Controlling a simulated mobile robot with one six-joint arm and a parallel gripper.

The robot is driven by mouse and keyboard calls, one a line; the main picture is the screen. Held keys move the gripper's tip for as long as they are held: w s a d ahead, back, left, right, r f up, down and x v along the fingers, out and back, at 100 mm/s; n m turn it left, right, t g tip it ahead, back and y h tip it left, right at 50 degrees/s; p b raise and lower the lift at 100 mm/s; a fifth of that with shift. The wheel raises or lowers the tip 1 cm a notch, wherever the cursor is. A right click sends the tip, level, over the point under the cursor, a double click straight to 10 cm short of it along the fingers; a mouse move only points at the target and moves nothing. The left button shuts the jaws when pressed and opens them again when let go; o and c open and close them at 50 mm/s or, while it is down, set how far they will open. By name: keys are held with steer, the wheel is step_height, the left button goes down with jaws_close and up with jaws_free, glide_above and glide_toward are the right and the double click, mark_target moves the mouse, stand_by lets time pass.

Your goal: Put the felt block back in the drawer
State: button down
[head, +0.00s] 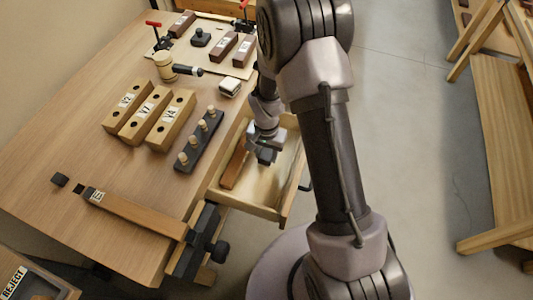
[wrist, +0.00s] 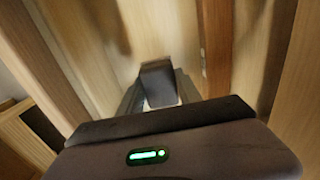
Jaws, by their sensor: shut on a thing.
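The wooden drawer (head: 262,192) is pulled out from the right side of the bench. My gripper (head: 265,151) reaches down over the inside of the drawer. It is shut on a small dark grey block, the felt block (wrist: 158,80), seen between the fingers in the wrist view. In the head view the block is small and hard to separate from the fingers. I cannot tell whether it touches the drawer floor (wrist: 150,35).
A reddish-brown bar (head: 235,164) lies along the drawer's left side. On the bench (head: 60,130) stand several labelled wooden blocks (head: 148,116), a dark peg rack (head: 200,140), a mallet (head: 164,66) and a vise (head: 202,243). The drawer's front part is clear.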

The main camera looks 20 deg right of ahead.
steer(key=shift+f+b, duration=1.6)
steer(key=shift+f, duration=0.3)
stand_by(1.5)
steer(key=c, duration=0.6)
jaws_free()
steer(key=shift+r, duration=0.1)
steer(key=shift+r+p, duration=2.4)
steer(key=shift+r, duration=1.05)
